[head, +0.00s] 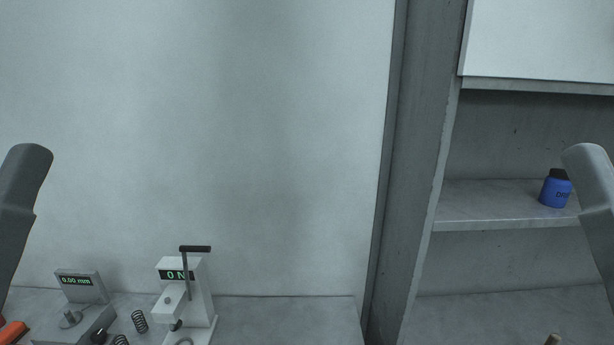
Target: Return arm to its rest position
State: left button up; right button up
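Part of my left arm (22,195) stands upright at the left edge of the head view. Part of my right arm (596,195) shows at the right edge, leaning in from the lower right. Both arm parts are smooth and grey, and the rest of each arm is cut off by the frame. No fingertips of either gripper are in the picture, so I see neither gripper's opening nor anything held.
A press-like device (204,300) with a black lever and a green "0 N" display stands at lower left. Beside it are a gauge (82,287) reading 0.00 mm and dark springs (140,321). A blue bottle (556,190) sits on the right shelf (480,215). A grey pillar (415,170) separates them.

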notch_tip(320, 180, up, 34)
jog(key=p, duration=3.2)
jog(key=shift+w+r+y, duration=0.2)
jog(key=shift+y, duration=0.1)
